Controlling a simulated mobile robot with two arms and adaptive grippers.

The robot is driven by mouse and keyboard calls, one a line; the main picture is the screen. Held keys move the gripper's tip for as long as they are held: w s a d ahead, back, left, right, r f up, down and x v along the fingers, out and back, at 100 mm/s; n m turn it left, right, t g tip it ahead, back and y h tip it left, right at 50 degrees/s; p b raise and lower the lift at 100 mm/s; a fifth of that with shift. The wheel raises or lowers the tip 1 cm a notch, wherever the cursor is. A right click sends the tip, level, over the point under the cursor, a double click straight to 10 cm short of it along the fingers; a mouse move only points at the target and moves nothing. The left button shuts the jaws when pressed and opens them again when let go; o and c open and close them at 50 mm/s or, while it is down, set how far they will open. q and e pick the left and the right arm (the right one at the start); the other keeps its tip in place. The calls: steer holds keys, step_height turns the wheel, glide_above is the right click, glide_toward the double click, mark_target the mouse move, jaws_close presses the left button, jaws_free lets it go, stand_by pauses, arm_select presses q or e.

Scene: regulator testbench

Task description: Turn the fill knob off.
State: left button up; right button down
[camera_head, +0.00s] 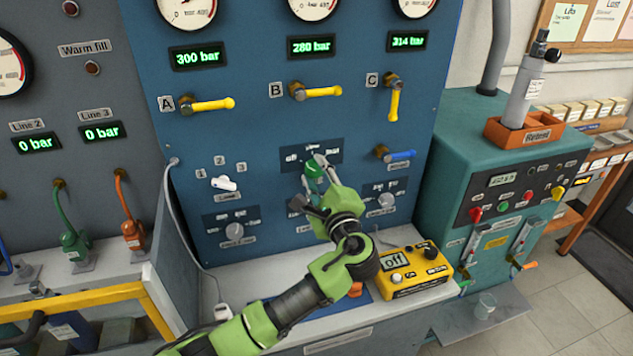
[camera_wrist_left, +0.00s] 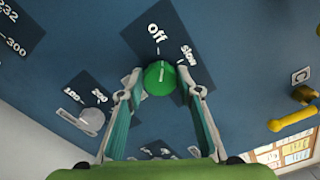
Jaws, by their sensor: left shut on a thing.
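The green fill knob (camera_head: 312,169) sits on a dark label plate on the blue panel, below the 280 bar display. In the left wrist view the green knob (camera_wrist_left: 159,77) is between my fingertips, with "Off" printed above it and "slow" up to its right. My right gripper is not in view.
Yellow valve levers A (camera_head: 212,104), B (camera_head: 318,92) and C (camera_head: 394,104) are above the knob. A blue lever (camera_head: 400,155), a white selector (camera_head: 224,183) and grey knobs (camera_head: 234,230) surround it. A yellow box (camera_head: 414,272) reading "off" stands on the ledge below.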

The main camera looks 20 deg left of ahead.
arm_select(q)
steer(key=shift+f+n+b, duration=0.15)
steer(key=shift+n+b, duration=0.65)
steer(key=shift+n, duration=0.3)
steer(key=o, duration=1.1)
steer(key=v, duration=1.2)
